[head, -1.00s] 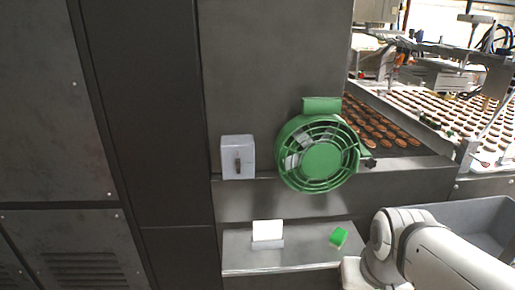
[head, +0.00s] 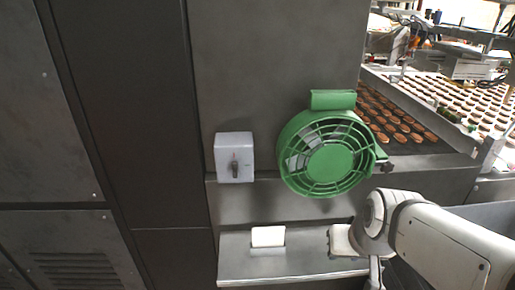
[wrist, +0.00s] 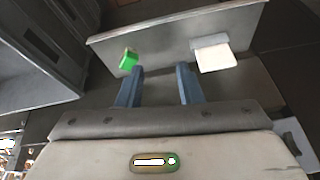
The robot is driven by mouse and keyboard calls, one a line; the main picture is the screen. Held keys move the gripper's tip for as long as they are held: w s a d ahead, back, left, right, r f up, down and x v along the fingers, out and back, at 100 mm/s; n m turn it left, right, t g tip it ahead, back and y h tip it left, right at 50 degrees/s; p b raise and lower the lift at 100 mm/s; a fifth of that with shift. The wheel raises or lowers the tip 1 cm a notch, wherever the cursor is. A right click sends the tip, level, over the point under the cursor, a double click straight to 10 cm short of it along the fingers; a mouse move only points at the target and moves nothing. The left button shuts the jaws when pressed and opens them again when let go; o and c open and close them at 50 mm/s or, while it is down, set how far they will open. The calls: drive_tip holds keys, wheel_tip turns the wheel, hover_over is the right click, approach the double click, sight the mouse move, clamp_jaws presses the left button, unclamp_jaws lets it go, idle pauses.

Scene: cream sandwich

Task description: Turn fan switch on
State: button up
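The fan switch (head: 234,157) is a light grey box with a dark knob on the front of the dark metal panel, left of the fan. The knob looks upright. The green fan (head: 327,150) hangs on the panel beside it. My gripper shows in the wrist view (wrist: 158,88) with its two blue-grey fingers apart and nothing between them. It points toward the shelf. In the head view my arm is at the lower right, below and right of the switch, and the fingertips cannot be made out there.
A metal shelf (head: 310,265) juts out below the switch. It bears a white block (head: 268,236) in a holder, and a green block (wrist: 128,60) shows in the wrist view. A conveyor with many biscuits (head: 395,125) runs at the right. The space before the switch is clear.

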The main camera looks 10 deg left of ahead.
drive_tip(key=w+a+r+n+t+y, duration=0.1)
drive_tip(key=w+a+t+y, duration=0.2)
drive_tip(key=a, duration=0.5)
drive_tip(key=w+a+r+n+t+y, duration=0.1)
drive_tip(key=w+a+t, duration=0.2)
drive_tip(key=w+a, duration=0.35)
drive_tip(key=t+h+p, duration=0.1)
drive_tip(key=t, duration=0.6)
approach(234, 170)
drive_tip(key=d+x, duration=0.1)
drive_tip(key=x, duration=0.6)
drive_tip(key=p+x, duration=0.1)
drive_tip(key=x, duration=0.1)
drive_tip(key=shift+w+a, duration=0.1)
drive_tip(key=shift+a, duration=0.35)
drive_tip(key=shift+c, duration=0.4)
clamp_jaws()
